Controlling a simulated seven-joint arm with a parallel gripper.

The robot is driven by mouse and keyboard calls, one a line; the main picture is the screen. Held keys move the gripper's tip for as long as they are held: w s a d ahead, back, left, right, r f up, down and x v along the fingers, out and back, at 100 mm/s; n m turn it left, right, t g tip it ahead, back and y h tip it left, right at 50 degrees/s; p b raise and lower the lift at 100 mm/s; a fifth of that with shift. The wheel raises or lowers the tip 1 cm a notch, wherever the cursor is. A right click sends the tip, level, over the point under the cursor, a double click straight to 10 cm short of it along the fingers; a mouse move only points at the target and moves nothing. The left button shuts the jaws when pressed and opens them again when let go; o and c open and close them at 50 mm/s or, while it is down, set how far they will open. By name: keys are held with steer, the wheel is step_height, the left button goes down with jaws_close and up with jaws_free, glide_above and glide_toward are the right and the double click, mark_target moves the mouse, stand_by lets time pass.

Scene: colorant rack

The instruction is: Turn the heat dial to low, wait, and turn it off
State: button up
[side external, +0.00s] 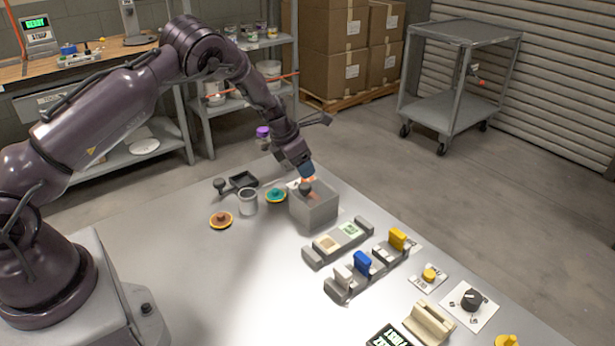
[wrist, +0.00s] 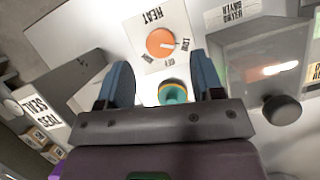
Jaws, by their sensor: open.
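The heat dial (wrist: 161,43) is an orange round knob on a white plate marked HEAT, seen in the wrist view. Its pale pointer mark appears to face right, toward the LOW label. My gripper (wrist: 160,68) is open and empty, its two blue fingers apart with the dial just beyond the gap between their tips. I see no contact with the dial. In the side view my gripper (side external: 306,172) hangs low over the far end of the table, and the dial is mostly hidden there.
A grey box (side external: 315,210) with a black knob stands close beside my gripper; an orange glow shows inside it in the wrist view. The table's left front is clear.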

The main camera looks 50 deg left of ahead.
steer(key=shift+x, duration=2.6)
steer(key=c, duration=0.9)
